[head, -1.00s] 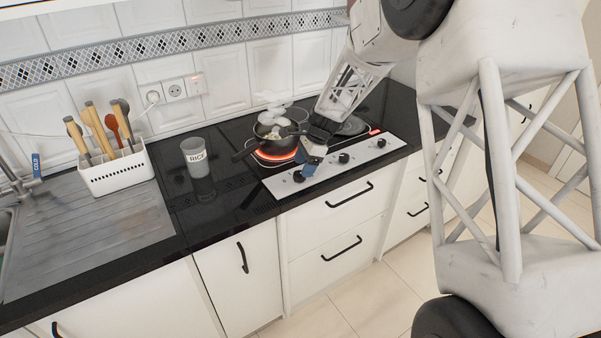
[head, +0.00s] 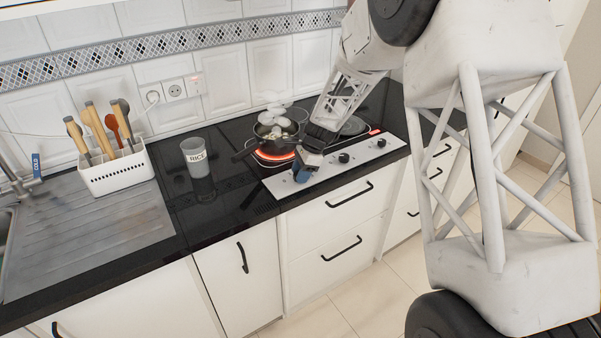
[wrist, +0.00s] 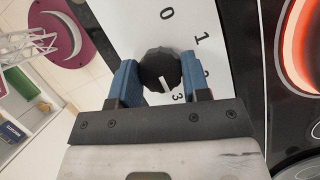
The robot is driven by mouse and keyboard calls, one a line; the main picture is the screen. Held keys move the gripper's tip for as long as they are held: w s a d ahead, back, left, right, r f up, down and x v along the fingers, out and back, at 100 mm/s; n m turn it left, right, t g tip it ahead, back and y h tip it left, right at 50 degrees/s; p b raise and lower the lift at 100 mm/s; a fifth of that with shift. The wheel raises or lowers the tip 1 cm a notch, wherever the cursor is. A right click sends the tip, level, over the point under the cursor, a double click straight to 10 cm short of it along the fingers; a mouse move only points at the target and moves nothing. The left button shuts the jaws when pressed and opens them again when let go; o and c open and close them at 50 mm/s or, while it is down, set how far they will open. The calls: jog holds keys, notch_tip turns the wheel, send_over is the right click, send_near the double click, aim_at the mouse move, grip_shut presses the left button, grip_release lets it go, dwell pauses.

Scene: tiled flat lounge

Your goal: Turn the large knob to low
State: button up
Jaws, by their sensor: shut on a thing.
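My gripper (head: 304,172) is at the left end of the white control panel (head: 322,172). In the wrist view my gripper (wrist: 158,69) has its two blue fingers on either side of a black round knob (wrist: 160,62), shut on it. A white pointer mark on the knob is toward the printed 3. The numbers 0 and 1 are printed further round, and the 2 is partly hidden by a finger. In the head view the gripper hides this knob.
Two more black knobs (head: 344,157) stand to the right on the panel. The burner (head: 272,158) behind glows red under a dark pan (head: 268,140) with pale round food. A grey RICE cup (head: 196,158) and a white utensil rack (head: 118,172) stand left.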

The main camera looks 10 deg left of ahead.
jog(key=shift+n, duration=0.3)
jog(key=shift+c, duration=0.2)
jog(key=n+g+h, duration=0.1)
jog(key=n, duration=0.3)
jog(key=shift+a, duration=0.1)
jog(key=n+h, duration=0.1)
jog(key=n, duration=0.1)
jog(key=n+g+h, duration=0.1)
jog(key=n, duration=0.2)
jog(key=shift+w, duration=0.1)
jog(key=n+h, duration=0.1)
jog(key=n, duration=0.2)
jog(key=n+h, duration=0.1)
jog(key=n, duration=0.1)
jog(key=shift+a+n, duration=0.15)
jog(key=shift+n, duration=0.25)
jog(key=n+h, duration=0.1)
jog(key=n, duration=0.3)
jog(key=shift+t+h, duration=0.4)
jog(key=shift+n, duration=0.3)
jog(key=o, duration=0.9)
jog(key=shift+o, duration=0.2)
